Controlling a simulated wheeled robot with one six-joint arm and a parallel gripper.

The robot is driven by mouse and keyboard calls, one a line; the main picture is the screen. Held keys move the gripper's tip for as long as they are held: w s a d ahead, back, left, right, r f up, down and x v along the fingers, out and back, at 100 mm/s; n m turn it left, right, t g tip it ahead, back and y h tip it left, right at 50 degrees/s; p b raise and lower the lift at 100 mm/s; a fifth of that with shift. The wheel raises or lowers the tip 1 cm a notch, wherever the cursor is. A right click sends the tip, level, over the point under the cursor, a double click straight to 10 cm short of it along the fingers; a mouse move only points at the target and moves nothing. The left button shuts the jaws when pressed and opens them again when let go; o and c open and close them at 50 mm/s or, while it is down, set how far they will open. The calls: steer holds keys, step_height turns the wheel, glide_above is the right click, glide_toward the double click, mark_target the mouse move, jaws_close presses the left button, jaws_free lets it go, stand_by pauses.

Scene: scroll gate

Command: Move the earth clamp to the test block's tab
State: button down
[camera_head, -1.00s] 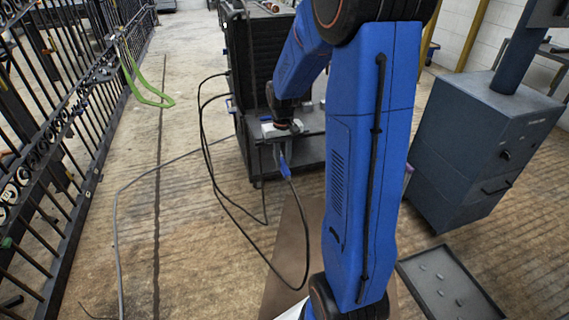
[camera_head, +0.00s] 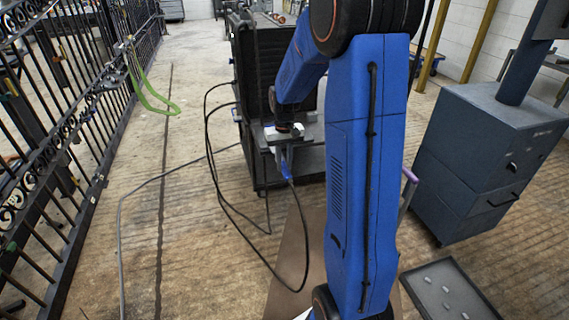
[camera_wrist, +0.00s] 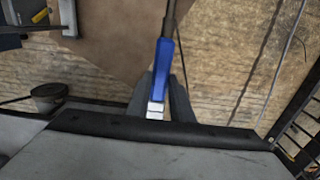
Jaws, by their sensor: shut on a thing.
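My gripper (camera_wrist: 154,104) is shut on the earth clamp (camera_wrist: 164,70), which has a blue body and a pale metal end between the fingers. A dark cable runs away from its far end. In the head view the blue clamp (camera_head: 286,171) hangs below my gripper (camera_head: 283,148), in front of the dark cart, with a black cable looping to the floor. I cannot make out the test block or its tab with certainty.
A black iron gate (camera_head: 75,115) runs along the left, with a green strap (camera_head: 150,95) hanging on it. A dark cart (camera_head: 262,65) stands beyond my arm. A blue-grey cabinet (camera_head: 480,165) and a tray (camera_head: 450,292) are at right. Cables cross the open floor.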

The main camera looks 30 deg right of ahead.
steer(key=shift+w+d, duration=0.2)
steer(key=shift+w, duration=0.55)
steer(key=shift+w+d, duration=0.25)
steer(key=shift+w, duration=0.45)
steer(key=shift+w+d, duration=0.2)
steer(key=shift+w, duration=0.55)
stand_by(2.2)
steer(key=c, duration=1.4)
jaws_free()
steer(key=o, duration=0.6)
steer(key=shift+c, duration=0.2)
steer(key=shift+r, duration=0.1)
step_height(320, 180, up, 17)
steer(key=shift+a+r, duration=0.1)
